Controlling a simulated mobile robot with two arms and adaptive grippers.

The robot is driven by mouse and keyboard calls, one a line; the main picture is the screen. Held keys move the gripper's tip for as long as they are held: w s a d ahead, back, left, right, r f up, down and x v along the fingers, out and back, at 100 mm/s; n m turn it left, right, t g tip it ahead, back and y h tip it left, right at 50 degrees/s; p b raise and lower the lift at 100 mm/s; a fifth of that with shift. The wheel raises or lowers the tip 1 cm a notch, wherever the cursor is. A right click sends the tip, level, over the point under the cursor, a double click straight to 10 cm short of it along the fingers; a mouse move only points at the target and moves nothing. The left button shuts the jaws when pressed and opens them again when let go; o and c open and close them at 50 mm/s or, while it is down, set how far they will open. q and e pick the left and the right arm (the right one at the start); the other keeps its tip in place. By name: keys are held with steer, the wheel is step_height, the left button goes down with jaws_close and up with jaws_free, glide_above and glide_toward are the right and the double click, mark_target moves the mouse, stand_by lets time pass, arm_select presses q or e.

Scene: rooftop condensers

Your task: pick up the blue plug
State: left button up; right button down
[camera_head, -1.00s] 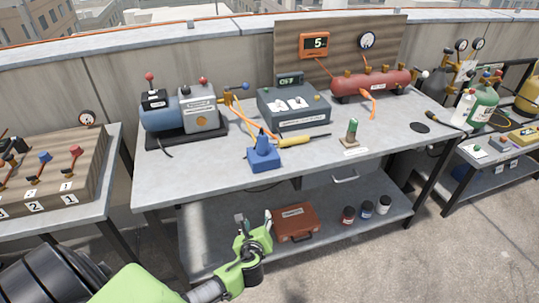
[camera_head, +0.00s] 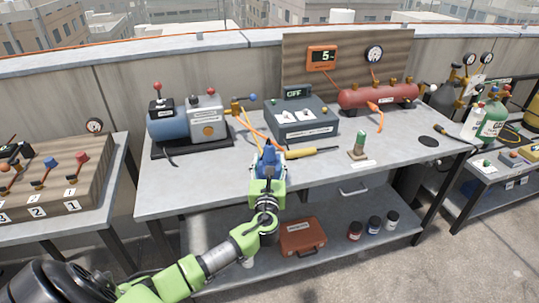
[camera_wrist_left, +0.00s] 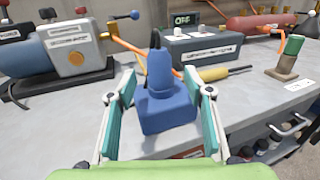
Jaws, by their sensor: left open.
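The blue plug (camera_wrist_left: 160,75) stands upright in a blue block-shaped holder (camera_wrist_left: 167,112) near the front edge of the workbench (camera_head: 190,195). In the head view the plug (camera_head: 269,156) is partly hidden by my gripper. My left gripper (camera_head: 268,172) is open at the front of the holder. In the left wrist view its two fingers (camera_wrist_left: 163,95) stand on either side of the holder and plug, with gaps visible and nothing gripped. My right gripper is not in view.
A yellow-handled screwdriver (camera_head: 312,152) lies just right of the plug. Behind are a grey OFF box (camera_head: 302,122) and a blue-grey pump (camera_head: 180,122). A green-topped piece (camera_head: 359,143) stands further right. The bench's front left is clear.

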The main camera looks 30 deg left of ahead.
mark_target(269, 155)
arm_select(q)
steer(key=x, duration=0.5)
steer(key=shift+r, duration=0.2)
steer(key=shift+s, duration=0.1)
steer(key=c, duration=1.2)
steer(key=shift+c, duration=0.2)
steer(key=shift+r, duration=0.15)
